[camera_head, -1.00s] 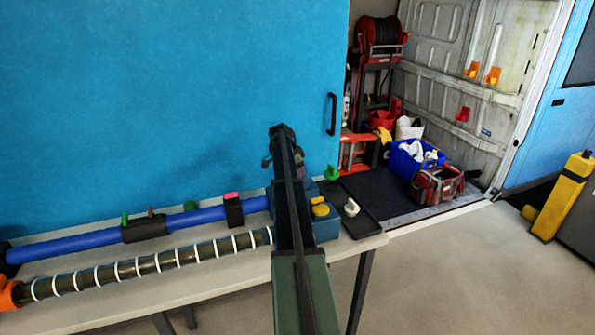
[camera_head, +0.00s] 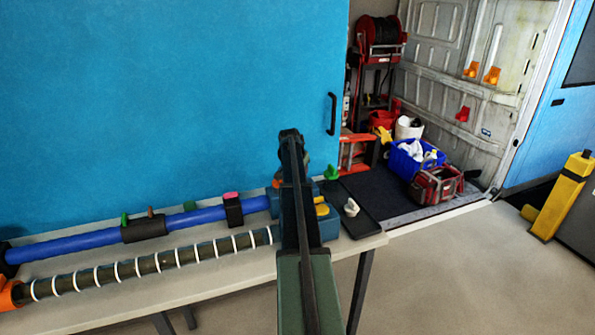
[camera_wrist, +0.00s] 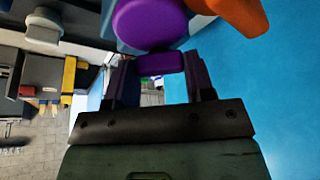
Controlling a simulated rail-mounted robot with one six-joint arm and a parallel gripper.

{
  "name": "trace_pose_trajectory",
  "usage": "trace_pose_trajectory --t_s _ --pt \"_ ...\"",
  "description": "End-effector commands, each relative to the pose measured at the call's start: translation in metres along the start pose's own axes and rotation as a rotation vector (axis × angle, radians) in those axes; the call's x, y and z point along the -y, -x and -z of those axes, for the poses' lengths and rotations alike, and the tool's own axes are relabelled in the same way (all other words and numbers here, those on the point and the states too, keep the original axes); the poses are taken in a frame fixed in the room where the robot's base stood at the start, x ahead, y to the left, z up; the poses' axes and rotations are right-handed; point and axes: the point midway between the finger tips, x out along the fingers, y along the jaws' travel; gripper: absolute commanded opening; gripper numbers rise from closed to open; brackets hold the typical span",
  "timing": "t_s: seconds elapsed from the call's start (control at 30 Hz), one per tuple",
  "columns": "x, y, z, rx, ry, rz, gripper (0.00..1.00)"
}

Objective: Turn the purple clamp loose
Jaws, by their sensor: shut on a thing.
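The purple clamp (camera_wrist: 150,22) shows at the top of the wrist view as a round purple body with a small purple tab below it. My gripper (camera_wrist: 161,68) has one finger on each side of the tab and is shut on it. In the head view my arm hides the purple clamp and the fingers. The blue block (camera_head: 325,229) at the right end of the bench shows beside my arm.
An orange part (camera_wrist: 230,14) is close by at the clamp's right in the wrist view. A blue tube (camera_head: 85,241) and a white-ringed dark hose (camera_head: 150,265) lie along the bench. A white knob (camera_head: 351,207) and a green knob (camera_head: 331,172) stand right of my arm.

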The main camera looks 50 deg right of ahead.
Motion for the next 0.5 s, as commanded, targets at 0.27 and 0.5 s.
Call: trace_pose_trajectory --t_s 0.27,0.5 --pt "-0.0014 0.0001 -0.0005 0.001 0.24 0.1 0.25" --pt "-0.002 -0.0001 0.0001 0.001 0.44 0.183 0.25"
